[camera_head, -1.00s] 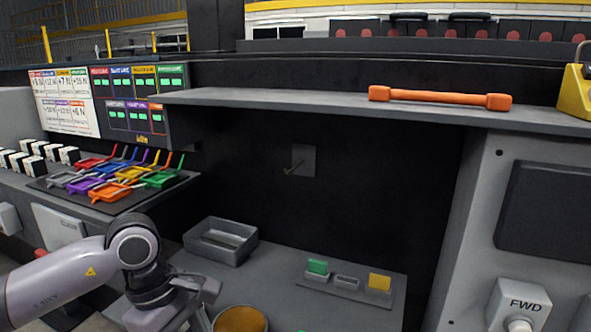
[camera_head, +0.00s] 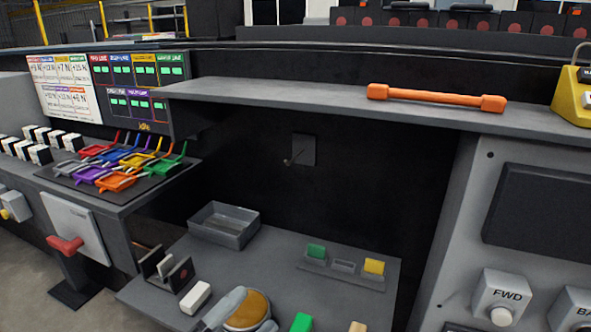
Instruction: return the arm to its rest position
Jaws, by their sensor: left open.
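In the head view, a pale grey rounded shape at the bottom edge seems to be part of my left gripper (camera_head: 237,309). It overlaps the near-left side of a round brown-topped thing (camera_head: 248,307). The gripper is open, and I see nothing held in it. Most of it and the left arm's links are out of frame or cannot be made out. Whether it touches the round thing cannot be told. My right gripper is not in view.
The lower shelf (camera_head: 305,288) holds a grey tray (camera_head: 224,224), green and yellow blocks (camera_head: 374,266) and a white block (camera_head: 195,298). An orange bar (camera_head: 437,97) lies on the upper ledge. Coloured trays (camera_head: 117,180) and a red-handled lever (camera_head: 66,245) are at left.

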